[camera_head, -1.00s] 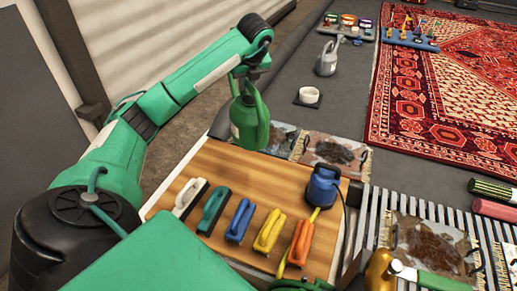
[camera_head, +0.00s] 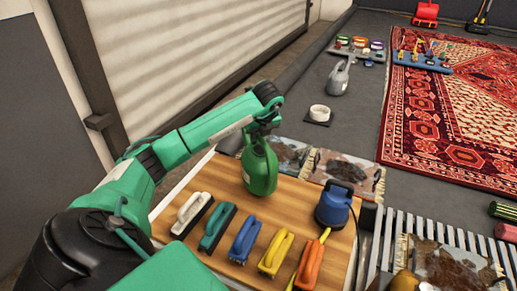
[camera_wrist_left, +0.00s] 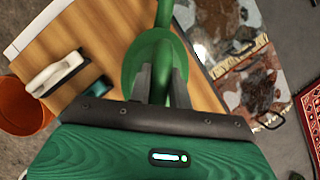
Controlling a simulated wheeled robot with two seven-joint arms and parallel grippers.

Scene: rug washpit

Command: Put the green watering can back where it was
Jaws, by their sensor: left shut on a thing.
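The green watering can (camera_head: 262,172) is held upright by my left gripper (camera_head: 262,128) at the far part of the wooden board (camera_head: 225,265). In the left wrist view the can (camera_wrist_left: 140,70) shows from above, with its handle between the fingers of my left gripper (camera_wrist_left: 160,85). Its base is at or just above the board; I cannot tell whether it touches. My right gripper is not in view.
Several brushes stand on the board, including a white one (camera_head: 191,212) and a blue one (camera_head: 244,238). A blue device (camera_head: 334,206) stands at its right. Beyond are small soiled rug pieces (camera_head: 345,170), a grey watering can (camera_head: 339,78) and a red rug (camera_head: 425,125).

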